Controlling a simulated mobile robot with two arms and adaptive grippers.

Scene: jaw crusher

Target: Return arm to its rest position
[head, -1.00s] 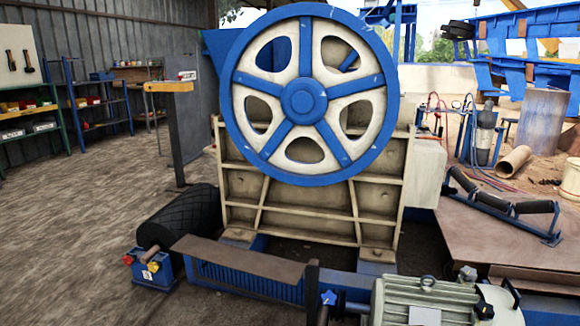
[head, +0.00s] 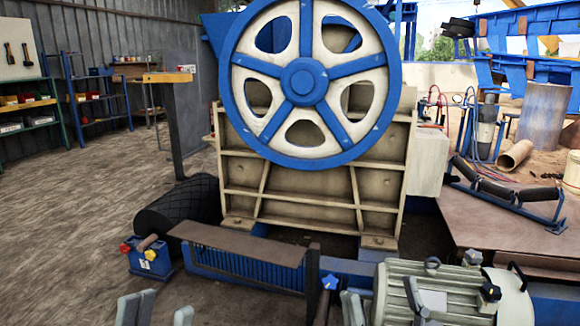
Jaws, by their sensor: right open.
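My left gripper (head: 163,311) shows at the bottom edge of the head view, left of centre. Only its grey fingertips are in view, pointing up with a gap between them and nothing visible in it. My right gripper (head: 382,301) shows at the bottom edge, right of centre. Its grey fingertips are spread apart in front of the pale green motor (head: 455,290), and it is open with nothing seen held. The rest of both arms is below the picture. The jaw crusher (head: 295,195) stands ahead with its large blue and white flywheel (head: 303,82).
A blue guard with a brown top plate (head: 238,243) lies before the crusher. A black drum (head: 178,215) and a blue box with red and yellow knobs (head: 148,258) are at its left. Rollers (head: 505,192) lie on the right. The floor (head: 75,215) at left is clear.

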